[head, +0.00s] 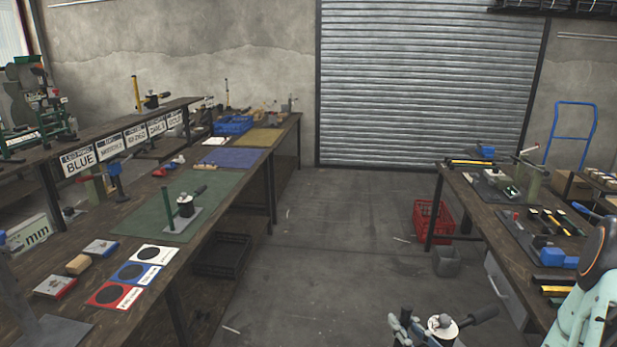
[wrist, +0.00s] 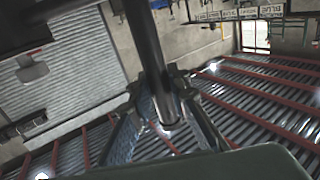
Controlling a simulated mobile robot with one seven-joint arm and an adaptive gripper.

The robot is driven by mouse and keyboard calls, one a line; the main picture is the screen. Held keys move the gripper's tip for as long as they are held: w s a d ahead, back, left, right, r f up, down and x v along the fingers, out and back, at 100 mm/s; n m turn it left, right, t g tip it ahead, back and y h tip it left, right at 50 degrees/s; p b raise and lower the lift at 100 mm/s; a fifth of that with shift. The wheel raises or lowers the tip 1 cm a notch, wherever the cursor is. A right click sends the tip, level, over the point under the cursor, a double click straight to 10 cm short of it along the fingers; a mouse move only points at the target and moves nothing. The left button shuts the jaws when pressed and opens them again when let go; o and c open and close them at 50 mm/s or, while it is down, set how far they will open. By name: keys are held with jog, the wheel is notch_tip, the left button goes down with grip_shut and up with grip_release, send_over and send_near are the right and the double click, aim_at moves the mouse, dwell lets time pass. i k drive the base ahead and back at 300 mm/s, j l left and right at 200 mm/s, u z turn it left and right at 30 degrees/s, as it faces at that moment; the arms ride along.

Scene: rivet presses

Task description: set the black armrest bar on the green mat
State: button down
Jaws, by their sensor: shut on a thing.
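My gripper (head: 412,326) is low at the bottom edge of the head view, over the aisle and away from both benches. In the wrist view my gripper (wrist: 167,88) has its fingers closed around a dark round bar, the black armrest bar (wrist: 146,40), whose rounded end shows between them. What looks like the same bar (head: 484,314) sticks out to the right in the head view. The green mat (head: 143,222) lies on the left bench.
Blue (head: 231,157) and yellow (head: 258,137) mats lie farther along the left bench. Colour cards (head: 131,272) and small boxes lie nearer. The right bench (head: 470,200) carries black bars and another press. A red crate (head: 433,218) and grey bin (head: 446,262) stand on the floor.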

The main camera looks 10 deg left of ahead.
aim_at(159, 207)
jog(key=i+u, duration=0.25)
jog(key=i, duration=0.5)
jog(key=i+l+u, duration=0.2)
jog(key=i, duration=0.55)
jog(key=i+u, duration=0.25)
jog(key=i, duration=0.5)
jog(key=i+l+u, duration=0.1)
jog(key=i+u, duration=0.15)
jog(key=i, duration=0.45)
jog(key=u, duration=0.85)
